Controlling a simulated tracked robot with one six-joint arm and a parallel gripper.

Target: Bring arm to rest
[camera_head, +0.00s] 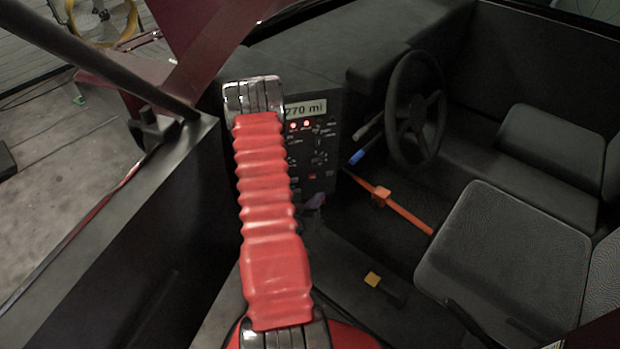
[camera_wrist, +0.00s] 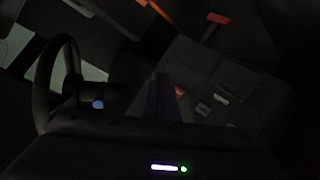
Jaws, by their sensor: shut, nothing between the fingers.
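My arm (camera_head: 268,215), in a red ribbed sleeve, rises from the bottom of the head view to a shiny metal joint (camera_head: 253,96) in front of the dashboard. The links beyond that joint are mostly hidden behind it. In the dark wrist view my gripper (camera_wrist: 162,80) shows as two dim purplish fingers, closed together with nothing visible between them. A small purple patch low by the console in the head view may be part of it, but I cannot tell.
The arm is inside a vehicle cab. A dashboard panel (camera_head: 312,160) is close behind. Seats (camera_head: 505,265) are at right, a door (camera_head: 120,240) at left.

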